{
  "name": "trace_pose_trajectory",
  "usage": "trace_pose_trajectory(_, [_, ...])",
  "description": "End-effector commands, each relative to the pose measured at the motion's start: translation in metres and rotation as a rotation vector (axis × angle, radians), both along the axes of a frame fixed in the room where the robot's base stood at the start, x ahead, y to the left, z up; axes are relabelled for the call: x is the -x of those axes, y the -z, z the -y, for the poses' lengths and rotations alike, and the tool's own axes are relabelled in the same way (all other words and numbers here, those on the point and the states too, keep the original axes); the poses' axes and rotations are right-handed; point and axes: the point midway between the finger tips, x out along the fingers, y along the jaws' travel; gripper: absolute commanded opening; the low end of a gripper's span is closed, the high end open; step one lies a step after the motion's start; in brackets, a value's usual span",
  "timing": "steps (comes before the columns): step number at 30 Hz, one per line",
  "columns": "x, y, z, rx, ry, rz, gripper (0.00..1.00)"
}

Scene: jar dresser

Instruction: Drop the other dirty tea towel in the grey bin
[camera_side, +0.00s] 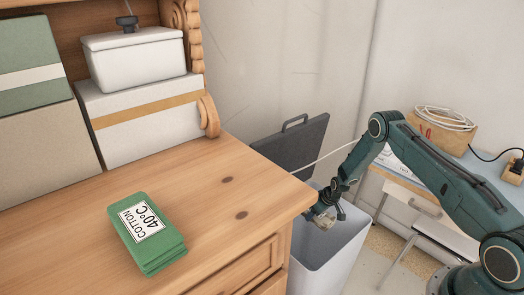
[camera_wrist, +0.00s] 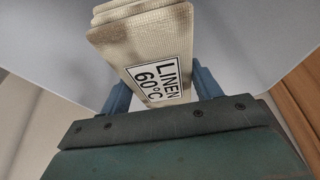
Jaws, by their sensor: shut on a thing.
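My gripper (camera_side: 325,212) is at the mouth of the grey bin (camera_side: 322,264), between the dresser and the small table. In the wrist view my gripper (camera_wrist: 162,88) is shut on a folded beige tea towel (camera_wrist: 138,35), with brownish stains and a label reading LINEN 60°C. Only a small pale bit of this towel shows in the side view (camera_side: 322,223). The bin's pale inner walls surround the towel in the wrist view. A folded green towel (camera_side: 168,252) labelled COTTON 40°C lies on the dresser top. The bin floor is hidden.
The bin's dark lid (camera_side: 293,146) stands open behind it. The wooden dresser (camera_side: 205,222) borders the bin on the left, with boxes at its back. A small table (camera_side: 478,175) with coiled cable (camera_side: 446,118) stands to the right.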

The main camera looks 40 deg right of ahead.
Motion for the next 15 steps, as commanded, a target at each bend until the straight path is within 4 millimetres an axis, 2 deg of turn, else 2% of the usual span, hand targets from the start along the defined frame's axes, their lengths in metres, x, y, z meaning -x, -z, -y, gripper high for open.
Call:
trace_pose_trajectory(1, [-0.0001, -0.0002, 0.0000, 0.000, 0.000, 0.000, 0.40])
trace_pose_trajectory(2, [-0.0001, -0.0002, 0.0000, 0.000, 0.000, 0.000, 0.65])
trace_pose_trajectory(5, [-0.0001, -0.0003, 0.0000, 0.000, 0.000, 0.000, 0.85])
trace_pose_trajectory(6, [-0.0001, -0.0003, 0.0000, 0.000, 0.000, 0.000, 0.89])
trace_pose_trajectory(15, [0.0002, -0.0005, 0.0000, 0.000, 0.000, 0.000, 0.89])
